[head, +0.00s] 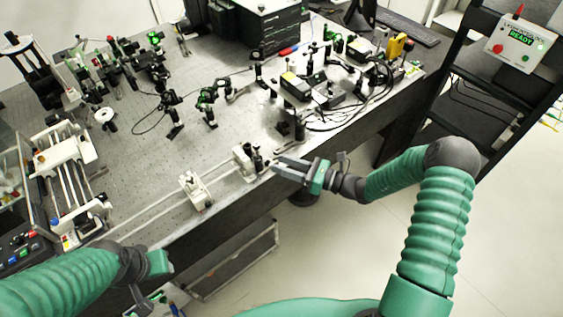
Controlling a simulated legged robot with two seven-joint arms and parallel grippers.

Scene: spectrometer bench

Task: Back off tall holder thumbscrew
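Two pale holders stand on a long rail (160,212) along the bench's front edge. The one farther right, with dark upright parts, looks the taller (242,161); the other holder (195,191) is to its left. My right gripper (275,163) reaches in from the right, just beside the taller holder. Its two fingers point left at the holder with a gap between them. The thumbscrew is too small to make out clearly, and I cannot tell whether the fingertips touch it. My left gripper (148,288) hangs low in front of the bench, away from both holders; its fingers are unclear.
Optical mounts (207,105) and cabled modules (295,86) crowd the bench behind the holders. A white rod-framed instrument (72,172) stands at the left. A black rack with a control box (521,45) reading READY is at the right. Floor right of the bench is clear.

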